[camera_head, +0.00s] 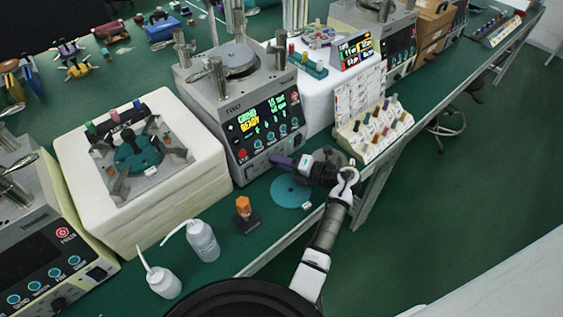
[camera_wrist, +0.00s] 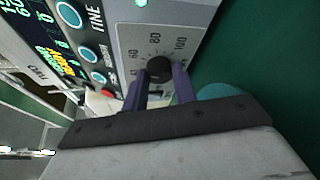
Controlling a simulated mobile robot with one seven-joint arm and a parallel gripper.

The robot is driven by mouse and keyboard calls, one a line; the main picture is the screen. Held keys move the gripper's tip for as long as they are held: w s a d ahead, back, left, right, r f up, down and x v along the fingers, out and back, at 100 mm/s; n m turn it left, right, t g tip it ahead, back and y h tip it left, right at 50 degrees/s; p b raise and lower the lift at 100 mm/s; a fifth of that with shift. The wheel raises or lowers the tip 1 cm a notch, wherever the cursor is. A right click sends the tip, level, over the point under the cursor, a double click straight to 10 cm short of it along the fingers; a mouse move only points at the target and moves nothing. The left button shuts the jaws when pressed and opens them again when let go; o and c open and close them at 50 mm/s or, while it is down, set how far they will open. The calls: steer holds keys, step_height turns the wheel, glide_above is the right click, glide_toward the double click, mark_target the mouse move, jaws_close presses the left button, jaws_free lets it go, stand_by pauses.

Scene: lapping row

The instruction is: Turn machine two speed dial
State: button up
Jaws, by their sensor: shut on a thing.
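Machine two (camera_head: 245,100) is a grey box marked TWO, with a black front panel and a lit display reading GRIND READY. Its speed dial (camera_wrist: 158,68) is a black round knob on a light plate with numbers such as 60, 80 and 100 around it. In the wrist view my gripper (camera_wrist: 160,82) has its two purple fingers on either side of the knob, shut on it. In the head view my gripper (camera_head: 283,161) reaches the lower right of the machine's front, and the dial is hidden behind it.
A teal disc (camera_head: 290,192) lies on the green bench below my gripper. Near it stand an orange-topped item (camera_head: 243,208) and two white squeeze bottles (camera_head: 203,240). A rack of coloured pieces (camera_head: 375,130) stands to the right. The aisle floor at right is mostly clear.

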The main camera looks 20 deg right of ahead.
stand_by(0.4)
steer(key=o, duration=1)
steer(key=shift+c, duration=0.2)
steer(key=shift+d, duration=0.1)
steer(key=b+v, duration=0.4)
steer(key=v, duration=0.8)
steer(key=shift+s+d+f+b, duration=0.15)
steer(key=shift+b, duration=0.2)
steer(key=shift+s+d+r, duration=0.25)
steer(key=shift+s+d, duration=0.15)
steer(key=shift+s, duration=0.1)
